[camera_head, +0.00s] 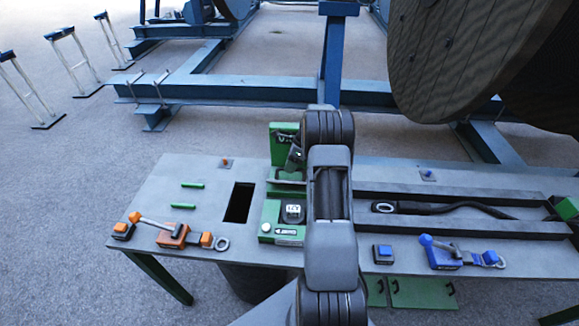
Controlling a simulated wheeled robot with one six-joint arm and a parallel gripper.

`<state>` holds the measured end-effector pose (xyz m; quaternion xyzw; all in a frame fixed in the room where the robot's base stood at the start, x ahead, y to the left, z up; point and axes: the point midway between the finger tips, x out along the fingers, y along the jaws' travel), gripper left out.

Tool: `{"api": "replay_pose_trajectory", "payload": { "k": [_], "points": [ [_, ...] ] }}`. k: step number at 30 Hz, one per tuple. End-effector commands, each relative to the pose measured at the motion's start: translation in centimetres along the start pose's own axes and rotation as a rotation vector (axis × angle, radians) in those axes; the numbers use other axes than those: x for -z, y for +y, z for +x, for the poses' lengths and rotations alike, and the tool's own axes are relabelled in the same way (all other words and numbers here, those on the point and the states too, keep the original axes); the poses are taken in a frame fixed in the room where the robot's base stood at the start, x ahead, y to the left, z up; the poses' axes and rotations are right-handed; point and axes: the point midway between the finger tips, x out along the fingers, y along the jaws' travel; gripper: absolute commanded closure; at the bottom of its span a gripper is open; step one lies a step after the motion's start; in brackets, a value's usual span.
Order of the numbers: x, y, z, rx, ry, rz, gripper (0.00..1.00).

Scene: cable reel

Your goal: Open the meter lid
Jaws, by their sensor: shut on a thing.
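The fingertips are small and partly hidden, so the exact grip cannot be made out. My arm covers the right side of the meter.
The bench (150,190) has a dark rectangular opening (239,202) left of the meter. An orange lever clamp (172,237) lies at the left, a blue lever clamp (445,257) at the right. A black cable (440,208) runs along a channel. A large reel (470,55) stands behind.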

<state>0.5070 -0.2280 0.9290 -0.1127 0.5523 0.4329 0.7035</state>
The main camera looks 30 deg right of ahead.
Motion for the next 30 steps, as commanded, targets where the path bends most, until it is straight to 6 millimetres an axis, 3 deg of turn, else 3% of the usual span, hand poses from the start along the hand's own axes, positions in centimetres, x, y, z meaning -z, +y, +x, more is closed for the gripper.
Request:
{"api": "replay_pose_trajectory", "payload": {
  "k": [1, 9, 10, 17, 26, 30],
  "points": [
    [0.4, -0.1, 0.7, -0.004, 0.003, 0.007, 1.00],
    [0.5, -0.1, 0.7, -0.004, 0.003, 0.009, 1.00],
    [0.5, -0.1, 0.7, -0.004, 0.003, 0.009, 0.83],
    [0.3, -0.1, 0.4, -0.003, 0.002, 0.005, 0.61],
    [0.1, 0.0, 0.1, -0.001, 0.001, 0.003, 0.60],
    [-0.4, 0.4, -1.1, 0.001, 0.001, 0.002, 0.60]
  ]
}}
